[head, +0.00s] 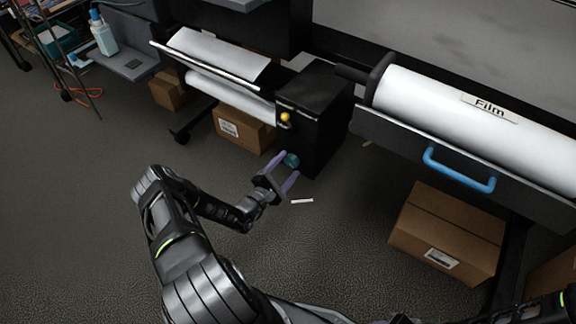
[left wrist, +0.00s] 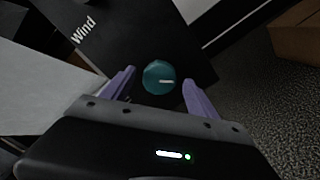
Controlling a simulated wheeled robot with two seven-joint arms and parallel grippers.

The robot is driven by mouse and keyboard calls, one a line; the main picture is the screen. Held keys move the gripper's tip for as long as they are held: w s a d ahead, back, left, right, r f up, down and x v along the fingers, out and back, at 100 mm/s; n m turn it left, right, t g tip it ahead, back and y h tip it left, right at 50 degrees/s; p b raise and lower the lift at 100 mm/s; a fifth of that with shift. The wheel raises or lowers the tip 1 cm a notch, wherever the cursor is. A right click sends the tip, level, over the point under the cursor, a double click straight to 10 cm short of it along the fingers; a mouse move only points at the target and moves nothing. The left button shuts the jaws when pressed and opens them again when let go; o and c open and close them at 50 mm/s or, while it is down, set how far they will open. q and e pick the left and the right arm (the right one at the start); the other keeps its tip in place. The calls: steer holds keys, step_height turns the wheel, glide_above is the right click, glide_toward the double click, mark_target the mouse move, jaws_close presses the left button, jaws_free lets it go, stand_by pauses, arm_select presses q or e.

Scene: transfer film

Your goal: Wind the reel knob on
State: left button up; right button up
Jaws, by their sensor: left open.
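The reel knob (head: 291,160) is a round teal knob low on the front of a black box (head: 318,108). In the left wrist view the knob (left wrist: 159,77) has a short white mark lying nearly level, and the word "Wind" is on the black panel (left wrist: 125,45). My left gripper (head: 284,170) is open, with its purple fingers pointing at the knob. In the left wrist view the knob shows between the two fingertips (left wrist: 158,80), with a gap on each side. I cannot tell if the fingertips are level with it in depth. My right gripper does not show clearly.
A yellow knob (head: 285,117) sits higher on the box. Cardboard boxes (head: 447,232) stand on the floor.

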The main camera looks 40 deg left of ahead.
arm_select(q)
steer(key=s+p, duration=0.1)
steer(key=s, duration=0.6)
steer(key=shift+d, duration=0.1)
